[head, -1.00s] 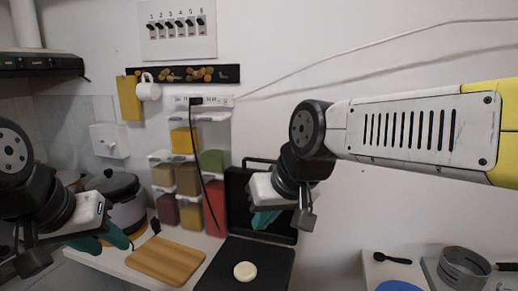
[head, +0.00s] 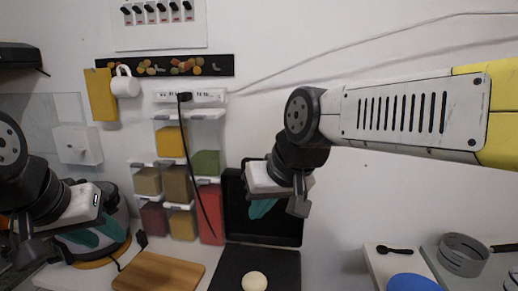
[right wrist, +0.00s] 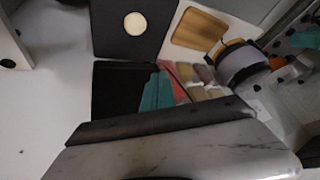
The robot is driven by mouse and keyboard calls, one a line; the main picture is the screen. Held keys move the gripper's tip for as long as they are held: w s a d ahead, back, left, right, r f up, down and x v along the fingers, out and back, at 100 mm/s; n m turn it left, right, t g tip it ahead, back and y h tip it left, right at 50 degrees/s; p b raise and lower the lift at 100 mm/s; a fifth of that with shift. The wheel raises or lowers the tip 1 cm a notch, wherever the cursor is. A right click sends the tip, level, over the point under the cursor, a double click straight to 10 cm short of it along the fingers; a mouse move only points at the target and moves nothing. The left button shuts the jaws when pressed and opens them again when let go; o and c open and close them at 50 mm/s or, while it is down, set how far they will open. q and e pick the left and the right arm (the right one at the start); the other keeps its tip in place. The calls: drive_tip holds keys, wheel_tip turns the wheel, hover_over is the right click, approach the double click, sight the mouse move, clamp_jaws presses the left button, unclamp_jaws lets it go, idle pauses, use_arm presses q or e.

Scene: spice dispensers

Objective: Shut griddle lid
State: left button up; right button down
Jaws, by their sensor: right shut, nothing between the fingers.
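The black griddle stands open. Its lid (head: 287,228) is upright near the wall, and its flat base (head: 228,267) lies on the counter with a round pale disc (head: 254,282) on it. My right gripper (head: 262,208) is shut and empty, its teal fingertips in front of the lid's upper part. I cannot tell whether they touch it. In the right wrist view the teal fingers (right wrist: 157,90) overlap the dark lid (right wrist: 113,85), with the base (right wrist: 112,38) beyond. My left gripper (head: 92,235) is at the left with its teal fingers apart, in front of the rice cooker.
A wooden board (head: 158,272) lies left of the griddle. Spice dispensers (head: 178,187) are mounted left of the lid, and a black cable (head: 190,150) hangs over them. A blue plate (head: 412,283) and a metal ring pan (head: 463,254) are at the right.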

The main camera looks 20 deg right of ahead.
drive_tip(key=w+d+r+m+g+h, duration=0.1)
drive_tip(key=w+d+r+m+g, duration=0.1)
drive_tip(key=w+d+r, duration=0.4)
drive_tip(key=w+d+r+m+g, duration=0.2)
drive_tip(key=w+r, duration=0.1)
drive_tip(key=w, duration=0.5)
drive_tip(key=w+d+r+m+g+h, duration=0.1)
drive_tip(key=w+d+r+m+g, duration=0.15)
drive_tip(key=w+d+r, duration=0.4)
wheel_tip(320, 180, down, 12)
drive_tip(key=a, duration=0.2)
drive_tip(key=shift+w+a+r+n, duration=0.15)
drive_tip(key=shift+w+a+n, duration=0.2)
drive_tip(key=shift+w, duration=0.1)
